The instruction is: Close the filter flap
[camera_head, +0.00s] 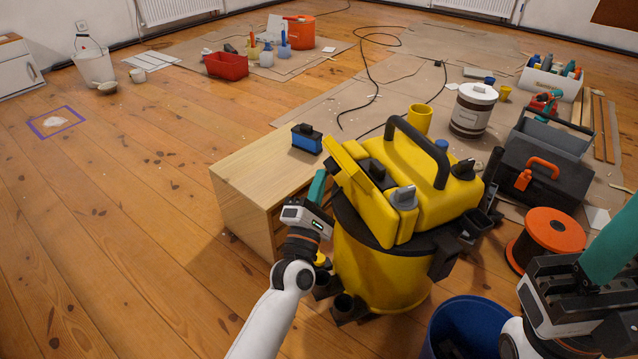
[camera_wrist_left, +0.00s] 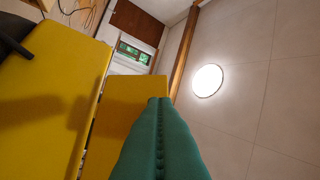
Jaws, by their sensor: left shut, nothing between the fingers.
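The yellow vacuum cleaner (camera_head: 420,172) stands in the middle of the head view, with a black carry handle on top. Its filter flap (camera_head: 352,178) is a yellow panel on the left side, tilted up and standing away from the housing. My left gripper (camera_head: 318,184) is shut and empty just left of the flap, its teal fingers pointing up. In the left wrist view the shut fingers (camera_wrist_left: 160,101) overlap the edge of a yellow panel (camera_wrist_left: 128,105); contact is unclear. My right gripper (camera_head: 612,238) is partly cut off at the right edge, its jaw opening unclear.
A wooden cabinet (camera_head: 240,205) with a blue-and-black block (camera_head: 307,138) stands behind my left gripper. A blue bucket (camera_head: 470,325), an orange cable reel (camera_head: 545,238) and a dark toolbox (camera_head: 548,172) lie to the right. The floor at left is mostly clear.

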